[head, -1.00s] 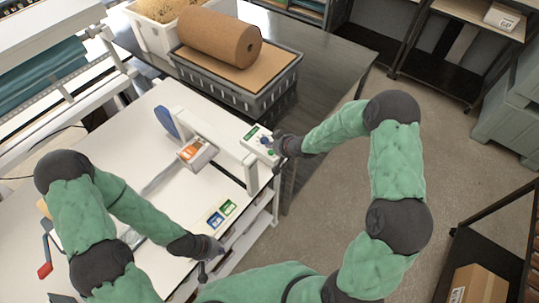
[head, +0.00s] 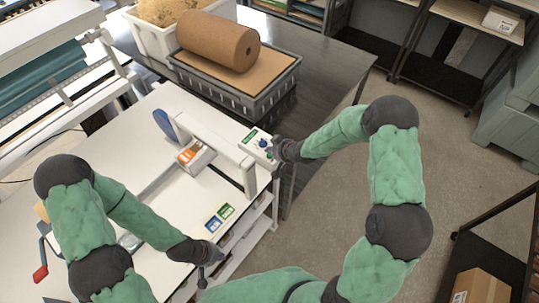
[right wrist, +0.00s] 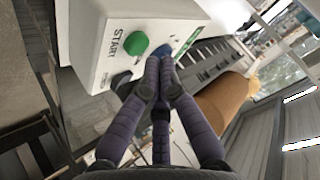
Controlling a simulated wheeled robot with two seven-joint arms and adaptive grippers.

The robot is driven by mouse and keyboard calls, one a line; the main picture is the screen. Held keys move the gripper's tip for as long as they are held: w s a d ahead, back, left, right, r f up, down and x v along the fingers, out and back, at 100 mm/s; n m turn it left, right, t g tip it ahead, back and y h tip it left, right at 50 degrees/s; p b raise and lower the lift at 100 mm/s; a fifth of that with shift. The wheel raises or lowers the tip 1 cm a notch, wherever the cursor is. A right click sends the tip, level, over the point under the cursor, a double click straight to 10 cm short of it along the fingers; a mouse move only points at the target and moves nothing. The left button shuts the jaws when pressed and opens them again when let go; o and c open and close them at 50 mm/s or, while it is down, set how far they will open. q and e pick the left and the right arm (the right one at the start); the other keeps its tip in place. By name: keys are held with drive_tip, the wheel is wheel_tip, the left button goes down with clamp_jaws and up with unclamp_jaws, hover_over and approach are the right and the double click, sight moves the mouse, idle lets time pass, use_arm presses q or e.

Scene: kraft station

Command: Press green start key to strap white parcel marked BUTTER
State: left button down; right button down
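The green start key (right wrist: 136,43) sits beside the word START on a white control box, which the head view also shows (head: 257,144). My right gripper (right wrist: 160,70) has its fingers drawn together, empty, with the tips just beside the key. Whether they touch the box is unclear. A white parcel (head: 197,160) with an orange label lies by the arch of the strapping machine (head: 215,138); its lettering is too small to read. My left gripper (head: 208,262) hangs near the table's front edge, and its finger state is unclear.
A blue knob (right wrist: 168,50) sits close behind the right fingertips. A grey crate (head: 240,97) with a brown paper roll (head: 217,40) stands behind the machine. Blue and green cards (head: 220,217) lie at the table's front edge. The white tabletop left of them is largely clear.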

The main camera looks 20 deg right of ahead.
sight(271, 156)
drive_tip(key=shift+f, duration=0.1)
idle(0.5)
drive_tip(key=shift+f+b, duration=0.35)
drive_tip(key=shift+f+b, duration=0.35)
drive_tip(key=shift+f, duration=0.1)
idle(0.8)
drive_tip(key=shift+r, duration=0.1)
drive_tip(key=shift+r+p, duration=0.7)
drive_tip(key=shift+r, duration=0.1)
wheel_tip(271, 156, up, 5)
drive_tip(key=p, duration=0.4)
idle(0.3)
